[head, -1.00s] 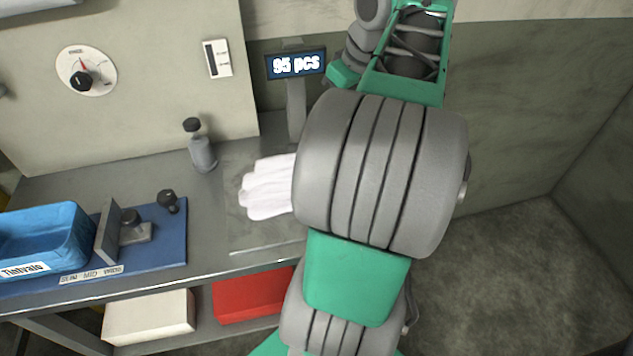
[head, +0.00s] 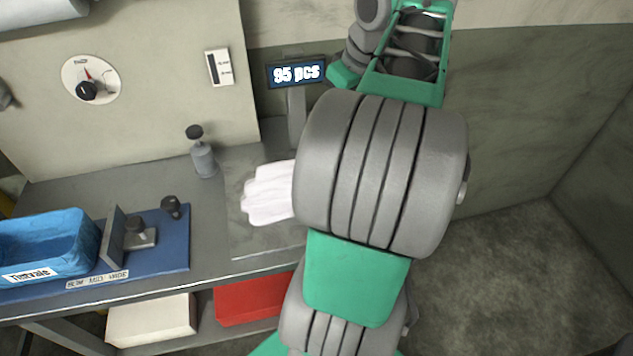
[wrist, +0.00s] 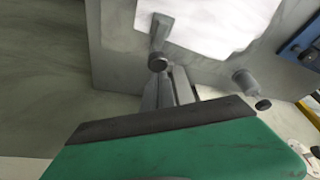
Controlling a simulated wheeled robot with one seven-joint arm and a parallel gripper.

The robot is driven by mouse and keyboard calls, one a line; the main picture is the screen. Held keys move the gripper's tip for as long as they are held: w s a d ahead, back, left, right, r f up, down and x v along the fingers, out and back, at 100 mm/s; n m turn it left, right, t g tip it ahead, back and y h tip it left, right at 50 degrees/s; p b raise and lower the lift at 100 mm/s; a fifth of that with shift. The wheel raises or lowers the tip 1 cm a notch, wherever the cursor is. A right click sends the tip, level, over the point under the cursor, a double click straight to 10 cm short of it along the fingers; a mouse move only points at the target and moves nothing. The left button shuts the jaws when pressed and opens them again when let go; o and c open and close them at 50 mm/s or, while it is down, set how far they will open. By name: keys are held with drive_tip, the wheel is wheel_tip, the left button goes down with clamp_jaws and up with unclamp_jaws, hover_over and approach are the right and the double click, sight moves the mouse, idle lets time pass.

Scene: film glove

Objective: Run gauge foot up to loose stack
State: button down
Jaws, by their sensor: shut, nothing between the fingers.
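The gauge is a blue base plate (head: 172,240) on the bench at left in the head view, with a grey upright plate (head: 113,236). A grey foot (head: 141,235) with a dark knob sits right of the upright, apart from the gloves. A white stack of gloves (head: 268,195) lies on the flat plate under the counter, partly hidden by my arm; it also shows in the wrist view (wrist: 200,20). My gripper (wrist: 167,84) is shut and empty, apart from the gloves in the picture. My arm hides it in the head view.
A blue tub (head: 45,245) stands left of the upright. A black knob (head: 171,206) is on the gauge's back right. A grey bottle (head: 202,155) stands behind. The counter display (head: 296,72) reads 95 pcs. White (head: 150,318) and red (head: 250,300) boxes sit below.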

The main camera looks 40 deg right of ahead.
wheel_tip(320, 180, up, 12)
drive_tip(key=p, duration=1.1)
drive_tip(key=shift+p, duration=0.3)
